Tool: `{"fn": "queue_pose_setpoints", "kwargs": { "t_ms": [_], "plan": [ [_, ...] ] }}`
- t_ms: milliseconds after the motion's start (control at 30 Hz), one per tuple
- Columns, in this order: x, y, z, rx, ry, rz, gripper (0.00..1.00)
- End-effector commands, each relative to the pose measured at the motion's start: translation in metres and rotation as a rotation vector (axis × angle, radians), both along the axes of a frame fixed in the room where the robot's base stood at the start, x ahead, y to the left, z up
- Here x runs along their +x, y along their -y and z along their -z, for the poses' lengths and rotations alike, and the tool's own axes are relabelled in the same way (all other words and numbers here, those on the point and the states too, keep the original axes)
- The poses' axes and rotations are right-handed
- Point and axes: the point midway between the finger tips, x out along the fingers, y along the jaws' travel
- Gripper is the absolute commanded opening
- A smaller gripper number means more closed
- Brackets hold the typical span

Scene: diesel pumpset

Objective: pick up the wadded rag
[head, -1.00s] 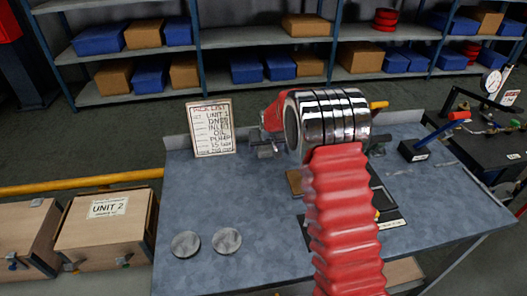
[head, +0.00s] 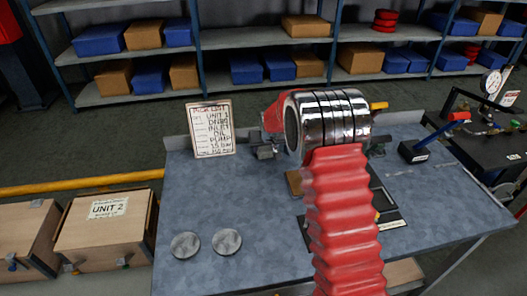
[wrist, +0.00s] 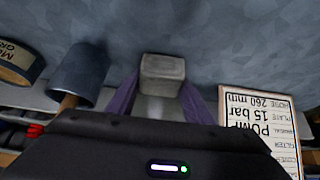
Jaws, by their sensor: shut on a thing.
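In the wrist view my gripper (wrist: 162,88) has its two purplish fingers on either side of a pale grey, blocky thing (wrist: 162,68). The fingers are shut on it. It is blurred, and I cannot tell from its shape whether it is the wadded rag. In the head view my own red and chrome arm covers the middle of the bench and most of my gripper. A small dark grey shape (head: 267,152) shows just left of the arm, near the bench's back edge. No other rag-like thing shows clearly.
The grey-blue bench (head: 270,225) has a standing pick-list board (head: 211,129) at the back and two grey discs (head: 227,242) at front left. A dark block with a red-ended lever (head: 414,151) is on the right. The front left of the bench is mostly clear.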

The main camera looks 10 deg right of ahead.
Motion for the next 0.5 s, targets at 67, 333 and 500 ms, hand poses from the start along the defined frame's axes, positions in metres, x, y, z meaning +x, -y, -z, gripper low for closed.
{"fn": "queue_pose_setpoints", "kwargs": {
  "t_ms": [67, 333, 500],
  "plan": [
    [0.0, 0.0, -0.001, 0.0, 0.0, 0.0, 0.25],
    [0.001, 0.0, -0.021, 0.0, 0.003, 0.0, 0.25],
    [0.001, 0.0, -0.05, 0.0, 0.003, 0.0, 0.25]
  ]
}}
